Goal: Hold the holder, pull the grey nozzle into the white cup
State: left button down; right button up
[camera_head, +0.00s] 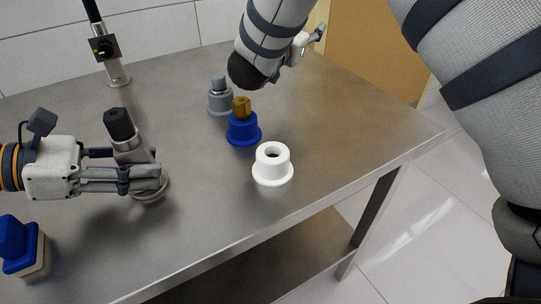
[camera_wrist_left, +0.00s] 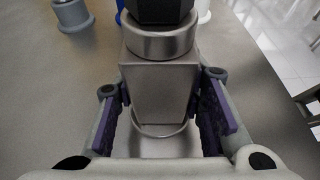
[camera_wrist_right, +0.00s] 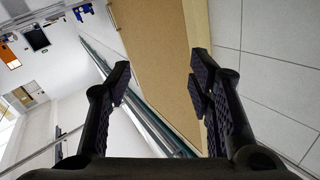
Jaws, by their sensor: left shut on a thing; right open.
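The metal holder (camera_head: 133,151) stands upright on the table at left; its dark, faceted top piece (camera_head: 118,124) may be a nozzle. My left gripper (camera_head: 150,175) is shut on the holder's body; the left wrist view shows its pads on both sides of the metal block (camera_wrist_left: 160,88). The white cup (camera_head: 272,166) stands apart to the right, its round opening showing empty. A grey cup (camera_head: 220,102) at the back has a grey nozzle (camera_head: 218,82) in its top. My right gripper (camera_wrist_right: 162,88) is open and empty, raised beyond the table's back right, partly hidden by my arm.
A blue cup (camera_head: 243,131) with a brown nozzle (camera_head: 242,106) stands between the grey and white cups. A blue-topped block (camera_head: 20,246) is at front left, a stand with a black pole (camera_head: 104,46) at back left. The table's right side is clear.

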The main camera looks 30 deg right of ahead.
jog(key=a+g+y, duration=0.2)
jog(key=a+y, duration=0.1)
jog(key=a, duration=0.8)
jog(key=n+g+y, duration=0.6)
jog(key=n+y, duration=0.6)
jog(key=n, duration=0.2)
send_near(114, 113)
jog(key=f, duration=0.3)
jog(key=w+f, duration=0.1)
jog(key=f, duration=0.6)
jog(key=shift+w+d+f, duration=0.1)
jog(key=shift+w+d, duration=0.1)
jog(key=shift+w, duration=0.1)
grip_shut()
jog(key=shift+r, duration=3.45)
